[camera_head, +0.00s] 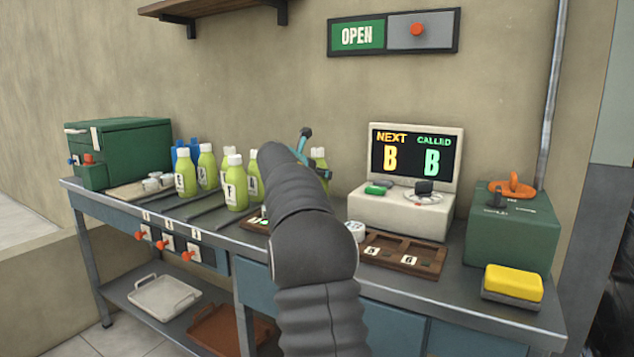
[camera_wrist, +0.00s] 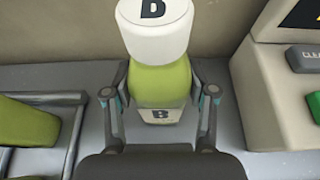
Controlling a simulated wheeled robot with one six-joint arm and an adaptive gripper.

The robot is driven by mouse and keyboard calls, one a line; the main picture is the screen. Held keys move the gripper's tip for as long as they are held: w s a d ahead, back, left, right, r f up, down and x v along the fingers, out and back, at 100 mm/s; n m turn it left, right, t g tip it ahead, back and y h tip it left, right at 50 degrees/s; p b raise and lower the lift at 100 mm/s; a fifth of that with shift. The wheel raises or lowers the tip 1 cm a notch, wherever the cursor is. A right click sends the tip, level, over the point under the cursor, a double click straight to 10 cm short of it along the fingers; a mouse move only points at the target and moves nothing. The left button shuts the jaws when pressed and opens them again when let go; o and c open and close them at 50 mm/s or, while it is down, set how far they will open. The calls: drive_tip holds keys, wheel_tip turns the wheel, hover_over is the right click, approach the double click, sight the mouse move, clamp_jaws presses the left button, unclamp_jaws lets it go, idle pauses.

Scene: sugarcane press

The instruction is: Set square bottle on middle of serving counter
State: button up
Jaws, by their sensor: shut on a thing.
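A light green bottle (camera_wrist: 160,85) with a white cap and a label "B" stands between the fingers of my gripper (camera_wrist: 160,97) in the wrist view. The gripper is shut on it. In the head view the bottle (camera_head: 320,160) is mostly hidden behind my arm, with part of its cap and shoulder visible. A teal part of my gripper (camera_head: 306,140) shows beside it. The bottle looks upright, near the back of the steel counter (camera_head: 462,288), left of the display machine. I cannot tell whether its base touches the counter.
Several green bottles (camera_head: 236,185) stand on the left. The display machine (camera_head: 405,210) reads "NEXT B, CALLED B". A wooden tray (camera_head: 425,250) lies in front of it. A green box (camera_head: 515,228) and yellow sponge (camera_head: 513,282) are at the right. A green machine (camera_head: 125,150) stands far left.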

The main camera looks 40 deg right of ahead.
drive_tip(key=shift+f, duration=0.6)
drive_tip(key=shift+f, duration=0.1)
drive_tip(key=o, duration=1.4)
drive_tip(key=shift+f, duration=0.1)
drive_tip(key=shift+r, duration=0.2)
drive_tip(key=v, duration=1.2)
